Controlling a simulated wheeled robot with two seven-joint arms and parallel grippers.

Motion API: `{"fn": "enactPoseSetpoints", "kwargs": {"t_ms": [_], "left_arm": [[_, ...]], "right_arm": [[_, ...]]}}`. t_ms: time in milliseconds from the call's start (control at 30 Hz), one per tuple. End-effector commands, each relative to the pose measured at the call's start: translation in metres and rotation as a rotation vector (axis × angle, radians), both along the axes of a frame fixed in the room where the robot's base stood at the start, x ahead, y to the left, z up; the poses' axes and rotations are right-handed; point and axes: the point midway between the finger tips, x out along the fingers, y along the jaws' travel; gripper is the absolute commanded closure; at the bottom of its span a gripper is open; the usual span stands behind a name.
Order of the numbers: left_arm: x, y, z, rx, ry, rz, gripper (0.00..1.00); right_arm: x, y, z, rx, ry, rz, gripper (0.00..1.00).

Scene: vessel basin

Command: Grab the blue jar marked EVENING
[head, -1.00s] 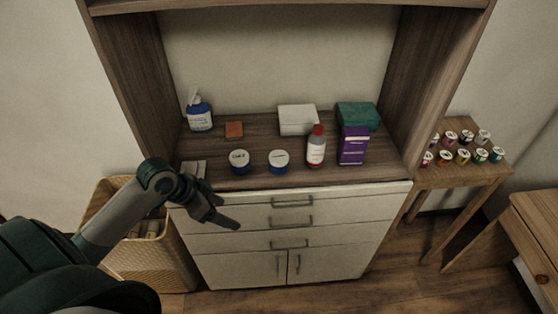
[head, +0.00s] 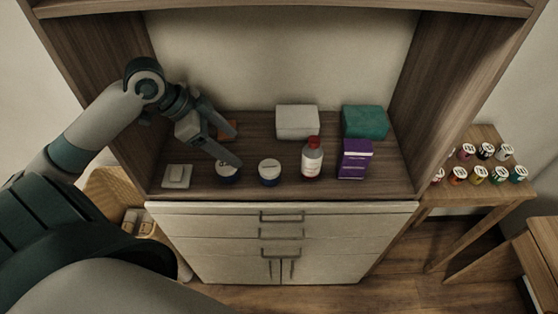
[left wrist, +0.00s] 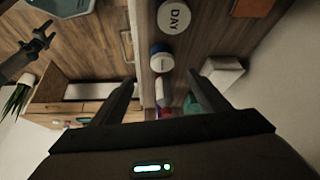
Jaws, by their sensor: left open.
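Two blue jars with white lids stand side by side on the cabinet top. The left jar (head: 227,172) is partly covered by my left gripper. In the left wrist view its lid (left wrist: 173,16) reads DAY. The right jar (head: 270,172) stands clear beside it; its lid (left wrist: 161,63) carries marking too small to read. My left gripper (head: 233,146) is open and empty, tilted over the left jar; whether a finger touches it I cannot tell. In the left wrist view its fingers (left wrist: 162,88) point towards the bottles and boxes. My right gripper (left wrist: 46,36) shows small at the upper left.
A red-capped bottle (head: 312,158) and purple box (head: 355,159) stand right of the jars. A white box (head: 297,121) and green box (head: 365,121) sit behind. An orange block (head: 227,131) is behind my left gripper. Cabinet side walls (head: 418,100) enclose the surface.

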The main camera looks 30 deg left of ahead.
Motion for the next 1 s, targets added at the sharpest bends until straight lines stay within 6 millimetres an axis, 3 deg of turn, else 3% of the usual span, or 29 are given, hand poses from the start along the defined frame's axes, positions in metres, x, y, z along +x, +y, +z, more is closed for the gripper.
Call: {"fn": "enactPoseSetpoints", "kwargs": {"t_ms": [567, 800, 1000], "left_arm": [[0.002, -0.002, 0.000, -0.004, 0.000, -0.004, 0.31], [0.013, -0.014, -0.022, -0.008, 0.001, -0.004, 0.31], [0.025, -0.027, -0.049, -0.008, 0.000, -0.004, 0.31]], "right_arm": [[-0.019, 0.002, 0.002, 0.001, 0.023, -0.001, 0.36], [-0.005, 0.003, 0.014, 0.003, 0.007, -0.001, 0.36], [-0.005, 0.003, 0.026, 0.003, 0.006, -0.001, 0.36]]}}
